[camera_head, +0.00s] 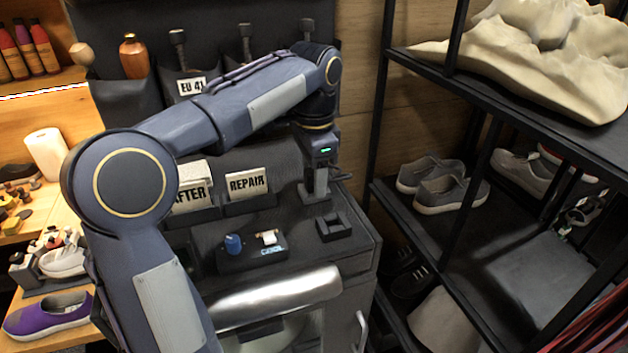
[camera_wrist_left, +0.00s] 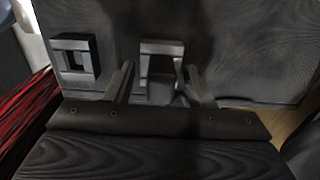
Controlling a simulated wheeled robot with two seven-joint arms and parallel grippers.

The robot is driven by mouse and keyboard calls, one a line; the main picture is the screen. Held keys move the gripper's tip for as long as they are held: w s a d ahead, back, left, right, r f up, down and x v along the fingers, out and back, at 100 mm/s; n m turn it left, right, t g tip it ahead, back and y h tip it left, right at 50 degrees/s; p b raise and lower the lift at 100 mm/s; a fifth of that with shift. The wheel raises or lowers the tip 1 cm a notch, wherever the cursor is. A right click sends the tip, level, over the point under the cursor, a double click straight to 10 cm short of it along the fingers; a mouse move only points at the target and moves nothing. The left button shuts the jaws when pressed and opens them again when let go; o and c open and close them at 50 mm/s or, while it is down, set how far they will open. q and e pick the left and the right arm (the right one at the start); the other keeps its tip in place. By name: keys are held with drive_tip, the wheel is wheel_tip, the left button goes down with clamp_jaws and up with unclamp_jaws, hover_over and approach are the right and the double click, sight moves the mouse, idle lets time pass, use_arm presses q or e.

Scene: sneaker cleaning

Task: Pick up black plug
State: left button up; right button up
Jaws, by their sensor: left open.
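My left gripper (camera_head: 316,190) points down over the right part of the dark counter, and its fingers show apart in the left wrist view (camera_wrist_left: 160,78). A small dark arch-shaped piece (camera_wrist_left: 162,48), which may be the black plug, stands between and just beyond the fingertips there. Contact cannot be told. In the head view the gripper largely covers this piece. A black square frame (camera_head: 336,227) lies on the counter just in front of the gripper, and it also shows left of the fingers in the left wrist view (camera_wrist_left: 75,57). My right gripper is not in view.
A dark tray (camera_head: 262,256) with a blue knob (camera_head: 233,243) sits on the counter (camera_head: 350,258) to the left. AFTER (camera_head: 190,197) and REPAIR (camera_head: 248,184) cards stand behind. A black shelf rack with grey shoes (camera_head: 450,190) stands at right.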

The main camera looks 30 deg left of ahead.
use_arm(q)
drive_tip(key=shift+c, duration=0.3)
drive_tip(key=c, duration=1)
drive_tip(key=shift+o, duration=0.2)
drive_tip(key=shift+r, duration=0.65)
drive_tip(key=r, duration=0.8)
drive_tip(key=shift+d, duration=0.2)
drive_tip(key=s+d, duration=0.6)
drive_tip(key=d, duration=0.1)
drive_tip(key=shift+s+f, duration=0.2)
drive_tip(key=shift+f, duration=0.2)
drive_tip(key=shift+d, duration=0.1)
